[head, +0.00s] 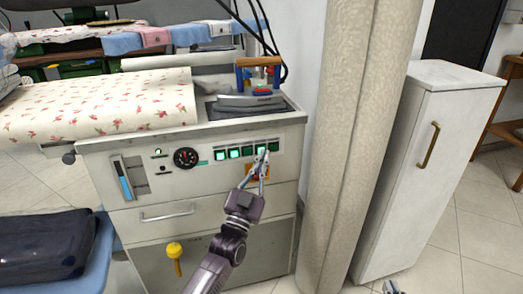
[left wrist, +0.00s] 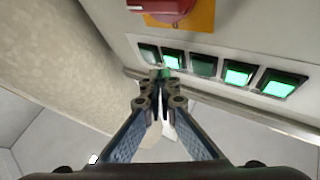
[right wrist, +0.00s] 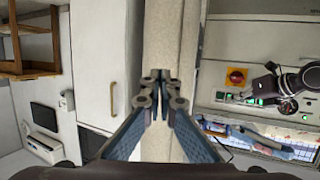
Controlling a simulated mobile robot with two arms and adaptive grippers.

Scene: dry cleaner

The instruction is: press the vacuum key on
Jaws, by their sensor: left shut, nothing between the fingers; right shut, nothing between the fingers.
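The control panel (head: 205,165) of the white ironing table carries a row of green keys. In the left wrist view a lit key (left wrist: 172,60) is beside my left gripper's tips. Another key (left wrist: 148,52) looks dim, a middle key (left wrist: 203,65) is dark, and two more keys (left wrist: 239,73) are lit. No label is readable, so I cannot tell which is the vacuum key. My left gripper (head: 263,157) is shut and empty, its tips at the row's right part; contact is unclear. My right gripper (right wrist: 160,78) is shut and empty, away from the panel.
A red rotary switch on a yellow plate (right wrist: 236,76) is just below the keys. A round gauge (head: 186,157) is left of them. An iron (head: 250,99) rests on the table above. A thick pale column (head: 355,130) and a white cabinet (head: 425,170) stand to the right.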

